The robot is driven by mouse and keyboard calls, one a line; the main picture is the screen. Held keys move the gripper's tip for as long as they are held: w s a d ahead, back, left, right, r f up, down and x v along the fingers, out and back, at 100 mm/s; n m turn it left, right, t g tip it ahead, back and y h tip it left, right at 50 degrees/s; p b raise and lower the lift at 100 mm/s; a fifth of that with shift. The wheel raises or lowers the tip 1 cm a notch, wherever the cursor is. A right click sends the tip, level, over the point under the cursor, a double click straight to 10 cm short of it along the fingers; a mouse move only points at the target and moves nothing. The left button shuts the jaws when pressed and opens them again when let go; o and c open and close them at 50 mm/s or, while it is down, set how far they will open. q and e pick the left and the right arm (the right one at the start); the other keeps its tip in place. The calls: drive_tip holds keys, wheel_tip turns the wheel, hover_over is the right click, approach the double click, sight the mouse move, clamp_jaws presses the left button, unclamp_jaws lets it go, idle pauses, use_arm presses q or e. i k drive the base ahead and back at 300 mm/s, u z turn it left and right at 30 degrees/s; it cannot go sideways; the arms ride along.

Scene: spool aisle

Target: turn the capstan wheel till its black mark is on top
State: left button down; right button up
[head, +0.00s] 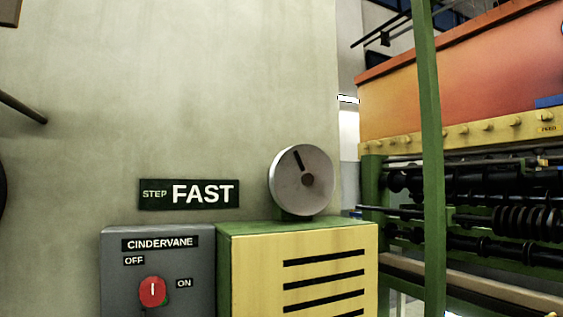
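The capstan wheel (318,198) is a pale grey disc with a darker hub (307,181) at its centre. It stands upright on top of a yellow and green cabinet. Its black mark (298,160) is a short bar running from near the hub up toward the rim, tilted to the upper left, a little left of the top. Neither of my grippers shows in the head view, and nothing is touching the wheel.
The cabinet (255,270) has black slots. Left of it is a grey CINDERVANE box (125,290) with a red knob (152,291); a STEP FAST sign (189,194) is above. A green post (431,150) and machine with dark rollers (470,183) stand right.

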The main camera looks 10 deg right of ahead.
sight(301, 178)
drive_tip(key=u, duration=0.45)
drive_tip(key=k, duration=1.05)
drive_tip(key=z, duration=0.55)
drive_tip(key=i, duration=0.8)
drive_tip(key=z, duration=0.55)
drive_tip(key=i, duration=0.9)
drive_tip(key=u, duration=0.45)
